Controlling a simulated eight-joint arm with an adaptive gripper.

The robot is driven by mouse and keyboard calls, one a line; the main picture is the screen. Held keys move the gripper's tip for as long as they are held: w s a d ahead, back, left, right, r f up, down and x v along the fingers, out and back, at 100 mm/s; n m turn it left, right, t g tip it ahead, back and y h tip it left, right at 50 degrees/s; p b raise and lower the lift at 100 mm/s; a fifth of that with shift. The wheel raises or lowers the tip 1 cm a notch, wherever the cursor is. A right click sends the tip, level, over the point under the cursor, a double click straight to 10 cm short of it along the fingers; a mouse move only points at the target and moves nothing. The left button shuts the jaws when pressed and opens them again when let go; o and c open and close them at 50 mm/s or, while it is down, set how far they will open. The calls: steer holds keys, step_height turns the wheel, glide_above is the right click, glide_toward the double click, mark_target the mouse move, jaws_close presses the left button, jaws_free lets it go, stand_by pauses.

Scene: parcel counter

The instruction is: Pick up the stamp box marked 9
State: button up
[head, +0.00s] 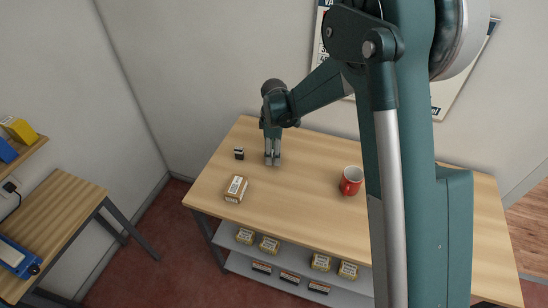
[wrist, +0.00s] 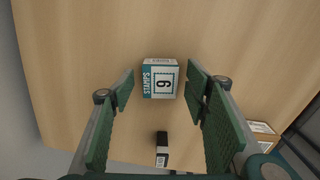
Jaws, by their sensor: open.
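The stamp box (wrist: 160,78) is white and teal, with "STAMPS" along its left side and a single digit in a frame, turned in the wrist view; I take it as the 9. It lies on the wooden counter (wrist: 80,40), near the fingertips in the picture. My gripper (wrist: 161,88) is open and empty, with one green-padded finger to each side of the box and gaps between. I cannot tell how far above the counter the fingertips are. In the head view my gripper (head: 272,160) is over the back left of the counter, and I cannot make out the stamp box there.
A small black and white item (head: 239,153) stands left of my gripper. A brown carton (head: 236,188) lies nearer the front edge. A red mug (head: 351,181) stands to the right. Several boxes sit on the shelf (head: 296,281) below. The counter between carton and mug is clear.

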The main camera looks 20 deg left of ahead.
steer(key=shift+f, duration=0.7)
steer(key=c, duration=1)
